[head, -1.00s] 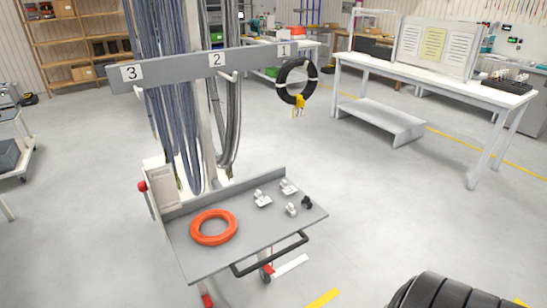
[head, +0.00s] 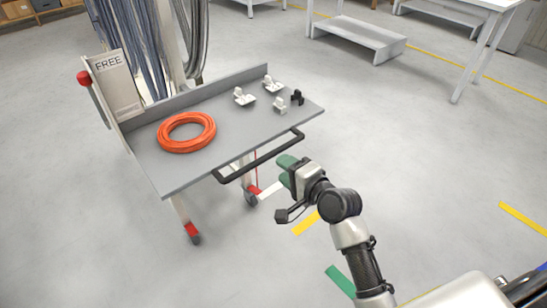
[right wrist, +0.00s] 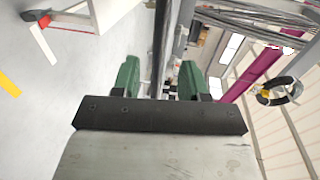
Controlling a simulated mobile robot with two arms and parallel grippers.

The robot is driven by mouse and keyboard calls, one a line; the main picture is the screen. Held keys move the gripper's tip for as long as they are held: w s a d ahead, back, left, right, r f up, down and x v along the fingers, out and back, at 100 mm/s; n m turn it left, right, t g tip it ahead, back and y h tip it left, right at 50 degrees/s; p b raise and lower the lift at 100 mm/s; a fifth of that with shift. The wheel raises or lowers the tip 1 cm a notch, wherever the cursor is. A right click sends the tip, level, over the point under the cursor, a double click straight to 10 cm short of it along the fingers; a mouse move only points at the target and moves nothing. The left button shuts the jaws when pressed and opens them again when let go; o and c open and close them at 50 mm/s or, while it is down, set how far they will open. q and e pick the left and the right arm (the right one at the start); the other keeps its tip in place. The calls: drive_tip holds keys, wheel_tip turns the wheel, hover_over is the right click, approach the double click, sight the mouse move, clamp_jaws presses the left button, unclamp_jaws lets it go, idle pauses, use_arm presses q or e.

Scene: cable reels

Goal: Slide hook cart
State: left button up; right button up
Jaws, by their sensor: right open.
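The hook cart (head: 235,140) is a grey tray on a wheeled frame with a black bar handle (head: 258,160) along its front. Its legs end in castors with red parts. No contact is visible. My left gripper is not in view.
An orange cable coil (head: 187,132), white clips (head: 244,97) and a black clip (head: 297,97) lie on the tray. A FREE panel (head: 117,84) with a red knob (head: 84,77) stands at its left. A white step (head: 358,40) stands behind; the floor between is clear.

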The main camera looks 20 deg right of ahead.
sight(268, 159)
drive_tip(key=b+x, duration=0.1)
drive_tip(key=x, duration=0.9)
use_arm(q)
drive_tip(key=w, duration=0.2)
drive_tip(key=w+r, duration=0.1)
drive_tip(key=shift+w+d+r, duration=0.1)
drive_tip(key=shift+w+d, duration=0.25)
use_arm(e)
drive_tip(key=shift+s, duration=0.1)
drive_tip(key=shift+f, duration=0.1)
clamp_jaws()
